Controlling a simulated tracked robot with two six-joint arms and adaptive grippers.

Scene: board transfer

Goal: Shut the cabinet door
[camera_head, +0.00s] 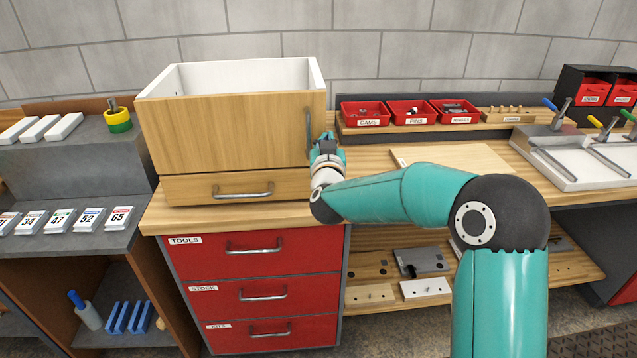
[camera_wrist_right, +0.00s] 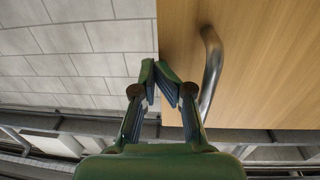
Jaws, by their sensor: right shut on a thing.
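The cabinet (camera_head: 250,62) is a wooden box with a white, open-topped inside, standing on the bench. Its wooden door (camera_head: 220,132) has a vertical metal handle (camera_head: 308,125) near its right edge. The door looks flush with the front, though a small gap cannot be ruled out. My right gripper (camera_head: 325,145) is at the door's right edge, beside the handle. In the right wrist view, the right gripper's fingertips (camera_wrist_right: 161,76) are close together at the door's edge, with the handle (camera_wrist_right: 211,70) just right of them. The exact contact is hard to make out. My left gripper is out of view.
A shallow drawer (camera_head: 192,189) lies below the door, above red bench drawers (camera_head: 300,262). Red bins (camera_head: 365,122) stand on a shelf to the right. A pale board (camera_head: 470,155) lies on the bench behind my right arm. A grey stand (camera_head: 50,155) is at left.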

